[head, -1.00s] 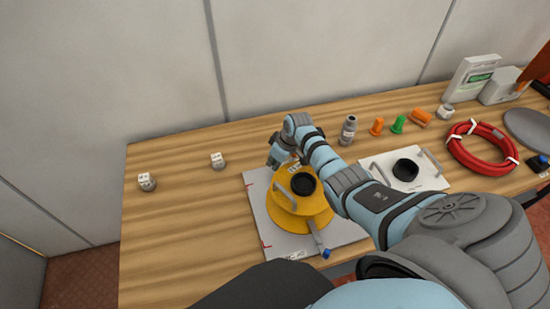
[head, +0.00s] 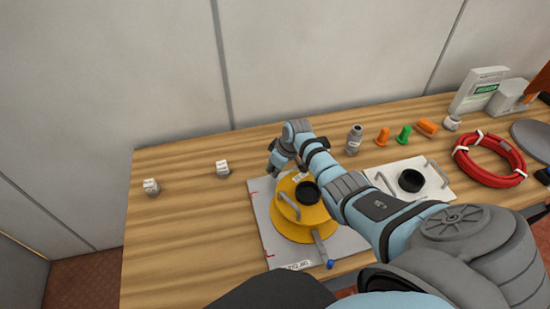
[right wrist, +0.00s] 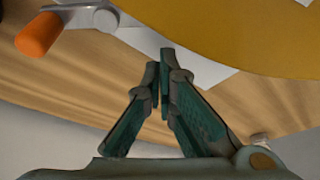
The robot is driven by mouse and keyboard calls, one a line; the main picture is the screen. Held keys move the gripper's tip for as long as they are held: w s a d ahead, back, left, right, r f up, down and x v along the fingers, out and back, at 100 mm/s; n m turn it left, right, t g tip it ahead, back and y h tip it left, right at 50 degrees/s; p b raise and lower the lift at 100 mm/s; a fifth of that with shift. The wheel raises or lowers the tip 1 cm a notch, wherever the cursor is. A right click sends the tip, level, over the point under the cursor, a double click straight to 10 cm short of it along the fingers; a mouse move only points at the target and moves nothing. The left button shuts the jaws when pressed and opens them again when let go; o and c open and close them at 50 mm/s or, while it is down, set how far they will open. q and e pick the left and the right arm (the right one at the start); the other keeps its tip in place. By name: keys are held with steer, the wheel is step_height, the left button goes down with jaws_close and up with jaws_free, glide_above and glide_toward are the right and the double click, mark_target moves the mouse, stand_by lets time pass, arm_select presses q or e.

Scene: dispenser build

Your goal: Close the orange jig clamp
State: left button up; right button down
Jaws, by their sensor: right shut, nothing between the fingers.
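The orange-tipped clamp lever (right wrist: 38,34) shows at the upper left of the right wrist view, with a grey metal arm and pivot beside the yellow round body (right wrist: 235,30). In the head view, the yellow body (head: 318,222) sits on the grey jig plate (head: 262,215); the orange clamp is hidden there, by my right arm or the body. My right gripper (right wrist: 160,68) is shut and empty, its fingertips near the plate's edge, to the right of the lever and apart from it. In the head view it is at the body's far left side (head: 274,170). My left gripper is not in view.
A blue-tipped clamp (head: 325,250) is at the plate's front edge. A white plate with a black ring (head: 411,180), a grey bottle (head: 354,140), orange and green parts and a red hose coil (head: 489,160) lie right. Two white cubes (head: 222,169) stand left, with bare table around them.

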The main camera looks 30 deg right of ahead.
steer(key=shift+w+a+f+b, duration=0.15)
steer(key=shift+w+a+b, duration=0.1)
steer(key=shift+w, duration=0.2)
steer(key=shift+w+a+f+b, duration=0.15)
steer(key=shift+w+b, duration=0.1)
steer(key=shift+w, duration=0.2)
steer(key=p+v, duration=0.2)
steer(key=v, duration=0.1)
steer(key=p+v, duration=0.1)
steer(key=shift+w+d+r, duration=0.25)
steer(key=shift+d+r, duration=0.1)
arm_select(q)
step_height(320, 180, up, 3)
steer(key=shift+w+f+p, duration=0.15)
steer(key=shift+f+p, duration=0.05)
steer(key=shift+p, duration=0.4)
arm_select(e)
steer(key=v, duration=0.5)
steer(key=shift+s+a+r, duration=0.25)
steer(key=shift+r, duration=0.1)
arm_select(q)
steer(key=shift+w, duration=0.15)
arm_select(e)
steer(key=shift+w+f, duration=0.1)
